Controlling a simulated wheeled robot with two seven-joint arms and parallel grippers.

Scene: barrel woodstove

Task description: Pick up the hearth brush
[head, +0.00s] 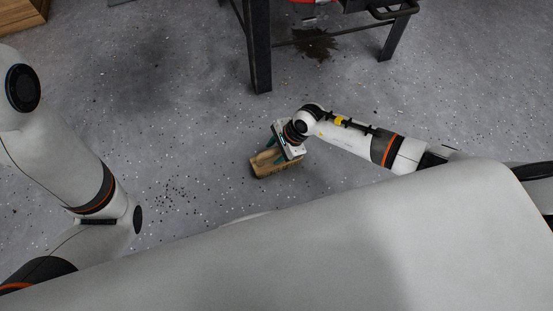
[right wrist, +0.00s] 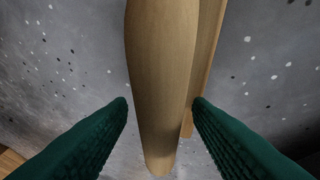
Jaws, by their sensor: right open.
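The hearth brush (head: 262,170) is a tan wooden piece low over or on the grey floor, near the middle of the head view. My right gripper (head: 277,154) is right above it and hides part of it. In the right wrist view the brush's wooden handle (right wrist: 160,60) runs lengthwise between the two green fingers of the right gripper (right wrist: 160,103). The fingers stand apart with gaps to the handle on both sides. The bristles cannot be made out. My left arm shows at the left, but its gripper is out of sight.
A dark metal stand (head: 259,50) has its legs behind the brush, with a dark stain (head: 315,43) on the floor beneath it. Dark crumbs (head: 173,193) lie scattered on the floor at left. A wooden box (head: 22,14) is at the top left. Floor around the brush is clear.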

